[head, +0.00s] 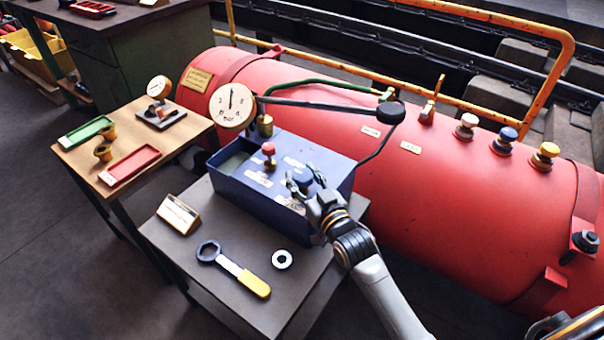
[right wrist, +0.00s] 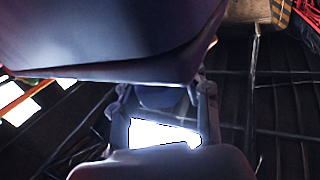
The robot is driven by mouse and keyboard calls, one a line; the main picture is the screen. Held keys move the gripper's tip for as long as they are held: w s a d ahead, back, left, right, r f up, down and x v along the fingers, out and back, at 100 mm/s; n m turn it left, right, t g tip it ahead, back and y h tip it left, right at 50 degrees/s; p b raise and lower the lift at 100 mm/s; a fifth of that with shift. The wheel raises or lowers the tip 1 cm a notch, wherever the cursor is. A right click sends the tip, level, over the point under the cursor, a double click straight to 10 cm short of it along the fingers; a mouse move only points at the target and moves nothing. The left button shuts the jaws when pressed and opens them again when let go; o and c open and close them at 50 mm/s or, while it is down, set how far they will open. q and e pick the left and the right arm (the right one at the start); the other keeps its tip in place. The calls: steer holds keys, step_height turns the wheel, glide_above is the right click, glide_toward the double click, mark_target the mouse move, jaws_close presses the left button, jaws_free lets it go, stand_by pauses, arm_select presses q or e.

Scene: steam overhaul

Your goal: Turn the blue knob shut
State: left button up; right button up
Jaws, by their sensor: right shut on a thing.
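The blue box (head: 283,209) stands on the small dark table, with pale labels on its top. On its top, a dark blue knob (head: 303,180) is near the right side and a red knob (head: 269,149) stands farther left. My right gripper (head: 301,186) reaches in from the lower right and is shut on the blue knob, which its fingers partly cover. In the right wrist view the fingers (right wrist: 163,100) are on either side of a dark round part, with the dark box (right wrist: 110,45) filling the top.
A white-faced gauge (head: 232,104) rises at the box's back left. The red tank (head: 330,100) lies behind, with another blue knob (head: 508,134) on it. A yellow-handled wrench (head: 233,268), a metal ring (head: 282,259) and a small sign (head: 178,213) are on the dark table (head: 190,244).

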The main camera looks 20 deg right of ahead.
steer(key=shift+r, duration=0.2)
steer(key=o, duration=1.2)
steer(key=shift+f, duration=0.1)
steer(key=shift+c, duration=0.2)
steer(key=s+d, duration=0.2)
steer(key=s, duration=1)
steer(key=shift+d+f, duration=0.1)
steer(key=shift+f, duration=0.05)
